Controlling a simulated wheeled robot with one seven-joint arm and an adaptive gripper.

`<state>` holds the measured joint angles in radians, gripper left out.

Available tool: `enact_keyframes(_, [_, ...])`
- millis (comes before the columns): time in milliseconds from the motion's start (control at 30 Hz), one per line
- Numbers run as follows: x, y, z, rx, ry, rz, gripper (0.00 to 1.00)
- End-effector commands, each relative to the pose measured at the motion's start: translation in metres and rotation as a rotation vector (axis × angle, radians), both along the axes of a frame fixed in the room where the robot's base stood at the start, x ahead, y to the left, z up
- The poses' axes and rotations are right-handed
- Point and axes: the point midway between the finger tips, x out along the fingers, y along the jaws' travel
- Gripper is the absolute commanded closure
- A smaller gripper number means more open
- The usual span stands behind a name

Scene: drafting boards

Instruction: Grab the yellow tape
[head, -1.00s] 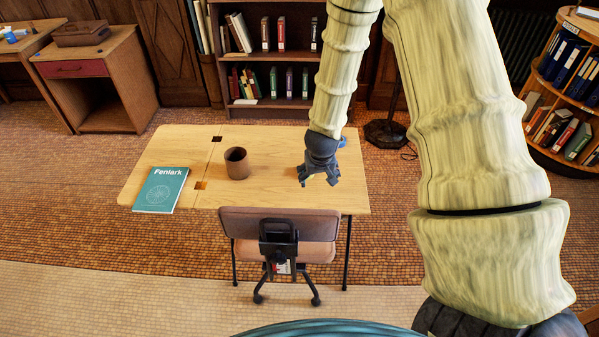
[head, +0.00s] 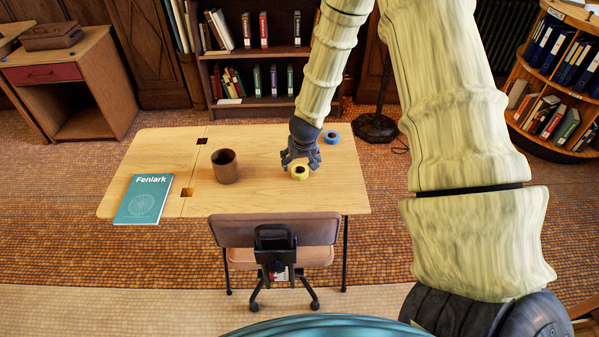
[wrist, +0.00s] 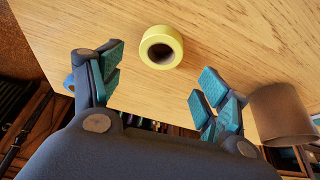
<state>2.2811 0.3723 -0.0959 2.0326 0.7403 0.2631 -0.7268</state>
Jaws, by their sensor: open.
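The yellow tape (head: 300,172) is a small ring lying flat on the light wooden table, toward its right half. My gripper (head: 301,161) is just behind it and above the table in the head view, pointing down. In the wrist view the yellow tape (wrist: 161,47) lies beyond the fingertips, roughly midway across the gap between them. My gripper (wrist: 160,82) is open there, with teal pads on both fingers and nothing between them. I cannot tell the exact height of the fingertips above the table.
A blue tape roll (head: 331,137) lies behind and right of my gripper. A brown cup (head: 225,166) stands left of it, and a teal book (head: 145,199) lies at the table's left end. A chair (head: 274,232) stands at the front edge. The table (head: 262,190) is bare between cup and tape.

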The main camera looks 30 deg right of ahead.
Motion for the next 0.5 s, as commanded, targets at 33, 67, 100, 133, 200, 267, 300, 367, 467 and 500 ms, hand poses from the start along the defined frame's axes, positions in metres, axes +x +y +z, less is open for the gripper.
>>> enact_keyframes(33, [0.001, 0.000, -0.001, 0.000, 0.000, 0.000, 0.24])
enact_keyframes(67, [0.001, 0.000, -0.002, 0.000, 0.000, 0.001, 0.24])
enact_keyframes(100, [0.001, 0.000, -0.003, 0.000, 0.000, 0.000, 0.24])
enact_keyframes(133, [0.002, -0.001, -0.004, 0.001, 0.000, 0.000, 0.24])
enact_keyframes(200, [0.003, -0.002, -0.009, 0.002, 0.000, -0.001, 0.24])
enact_keyframes(267, [0.004, -0.002, -0.015, 0.002, 0.001, -0.001, 0.24])
enact_keyframes(300, [0.005, -0.003, -0.019, 0.002, 0.000, -0.001, 0.24])
enact_keyframes(367, [0.006, -0.004, -0.026, 0.001, 0.002, -0.001, 0.24])
enact_keyframes(467, [0.009, -0.006, -0.036, 0.002, 0.000, -0.001, 0.24])
enact_keyframes(500, [0.011, -0.006, -0.039, 0.001, 0.001, 0.000, 0.24])
